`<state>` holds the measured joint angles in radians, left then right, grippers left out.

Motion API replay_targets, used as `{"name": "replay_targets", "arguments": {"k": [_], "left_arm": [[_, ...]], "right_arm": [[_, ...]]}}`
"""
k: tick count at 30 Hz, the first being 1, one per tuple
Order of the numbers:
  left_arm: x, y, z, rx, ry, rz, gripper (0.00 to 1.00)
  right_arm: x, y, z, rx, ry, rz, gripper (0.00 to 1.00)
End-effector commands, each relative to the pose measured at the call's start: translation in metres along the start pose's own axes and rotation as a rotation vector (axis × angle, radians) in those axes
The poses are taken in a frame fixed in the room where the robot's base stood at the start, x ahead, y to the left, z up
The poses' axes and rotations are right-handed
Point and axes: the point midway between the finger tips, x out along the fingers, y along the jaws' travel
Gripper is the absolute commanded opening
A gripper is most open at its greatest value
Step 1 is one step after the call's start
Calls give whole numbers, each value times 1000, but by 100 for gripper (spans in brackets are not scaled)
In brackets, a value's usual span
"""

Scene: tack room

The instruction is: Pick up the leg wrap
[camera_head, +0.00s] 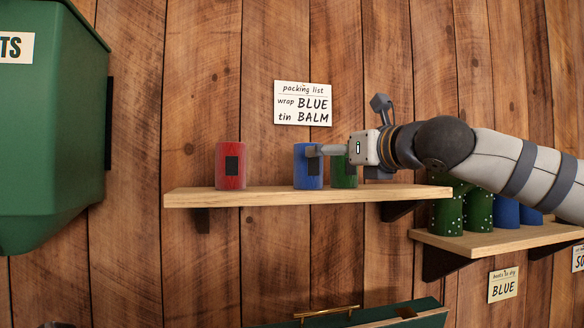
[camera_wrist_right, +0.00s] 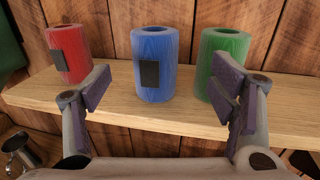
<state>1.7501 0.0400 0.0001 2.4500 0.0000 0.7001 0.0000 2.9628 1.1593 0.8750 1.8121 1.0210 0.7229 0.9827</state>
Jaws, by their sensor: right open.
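Three rolled leg wraps stand upright in a row on the wooden shelf (camera_head: 270,197): a red wrap (camera_head: 230,165) at left, a blue wrap (camera_head: 307,168) in the middle and a green wrap (camera_head: 345,172) at right. My right gripper (camera_head: 317,151) comes in from the right, its fingers in front of the blue and green wraps. In the right wrist view, the blue wrap (camera_wrist_right: 155,62) stands beyond the gap between my open fingers (camera_wrist_right: 163,92), with nothing held. The right finger overlaps the green wrap (camera_wrist_right: 222,58). The red wrap (camera_wrist_right: 69,54) is left of the gap.
A packing list (camera_head: 303,103) on the plank wall reads wrap BLUE, tin BALM. A lower shelf (camera_head: 480,243) at right holds green dotted and blue items, partly behind my arm. A green bin (camera_head: 50,120) hangs at left. A green chest (camera_head: 360,316) is below.

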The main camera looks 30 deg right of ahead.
Motion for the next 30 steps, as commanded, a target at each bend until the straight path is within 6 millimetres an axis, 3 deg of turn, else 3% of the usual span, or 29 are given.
{"name": "replay_targets", "arguments": {"k": [3, 15, 24, 30], "left_arm": [[0, 0, 0, 0, 0, 0, 73], [0, 0, 0, 0, 1, 0, 73], [0, 0, 0, 0, 2, 0, 73], [0, 0, 0, 0, 1, 0, 73]], "right_arm": [[28, 1, -1, -10, 4, -4, 77], [94, 9, -6, -10, 4, -2, 77], [103, 9, -5, -9, 2, 0, 77], [102, 9, -5, -9, 2, 0, 32]]}}
